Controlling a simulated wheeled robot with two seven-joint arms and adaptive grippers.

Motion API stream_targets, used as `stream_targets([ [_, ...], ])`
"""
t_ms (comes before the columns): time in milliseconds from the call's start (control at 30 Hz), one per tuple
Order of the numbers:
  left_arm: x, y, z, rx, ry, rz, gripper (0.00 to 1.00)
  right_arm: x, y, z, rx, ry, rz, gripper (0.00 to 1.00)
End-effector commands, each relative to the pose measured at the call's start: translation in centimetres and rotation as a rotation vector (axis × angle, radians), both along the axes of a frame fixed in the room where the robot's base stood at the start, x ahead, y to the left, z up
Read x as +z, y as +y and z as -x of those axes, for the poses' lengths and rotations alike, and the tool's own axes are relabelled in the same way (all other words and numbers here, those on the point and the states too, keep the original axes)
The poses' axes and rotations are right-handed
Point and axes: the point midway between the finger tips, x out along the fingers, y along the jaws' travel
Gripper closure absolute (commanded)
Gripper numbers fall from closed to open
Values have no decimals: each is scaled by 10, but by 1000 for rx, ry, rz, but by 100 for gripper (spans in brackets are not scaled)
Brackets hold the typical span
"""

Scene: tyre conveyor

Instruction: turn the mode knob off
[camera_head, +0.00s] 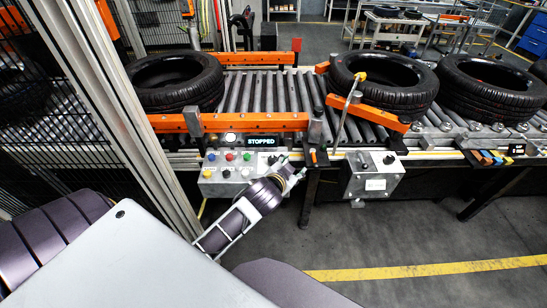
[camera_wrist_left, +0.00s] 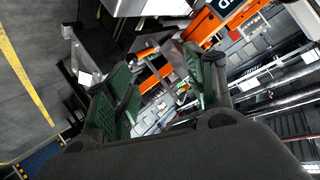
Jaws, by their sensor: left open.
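The grey control panel (camera_head: 240,181) hangs on the conveyor's front, with coloured buttons on its face. A dark knob-like control (camera_head: 272,160) shows at the panel's right end; its label is too small to read. My left gripper (camera_head: 294,168) is at the panel's right edge, just right of and below that control, and appears to hold nothing. In the left wrist view its two green-padded fingers (camera_wrist_left: 165,82) are apart, with nothing visible between them. Whether the gripper touches the panel cannot be told. My right gripper is not in view.
A display (camera_head: 263,142) above the panel reads STOPPED. A second grey box (camera_head: 373,178) with a dark knob hangs to the right. Tyres (camera_head: 176,82) lie on the roller conveyor (camera_head: 262,92). A fence post (camera_head: 130,95) stands left. Open floor (camera_head: 400,240) lies in front.

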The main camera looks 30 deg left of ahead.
Motion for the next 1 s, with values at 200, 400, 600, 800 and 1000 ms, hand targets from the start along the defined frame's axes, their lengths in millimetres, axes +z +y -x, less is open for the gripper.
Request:
stream_targets([
  [200, 36, -7, -26, -50, -153, -57, 45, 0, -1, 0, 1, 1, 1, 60],
  [400, 87, -24, -54, -140, -363, -140, 45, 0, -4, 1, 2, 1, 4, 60],
  [600, 137, -49, -70, -254, -565, -232, 45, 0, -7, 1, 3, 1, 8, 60],
  [800, 178, -79, -76, -388, -748, -329, 45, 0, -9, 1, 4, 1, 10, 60],
  [1000, 210, -113, -72, -544, -909, -434, 45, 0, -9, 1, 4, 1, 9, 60],
])
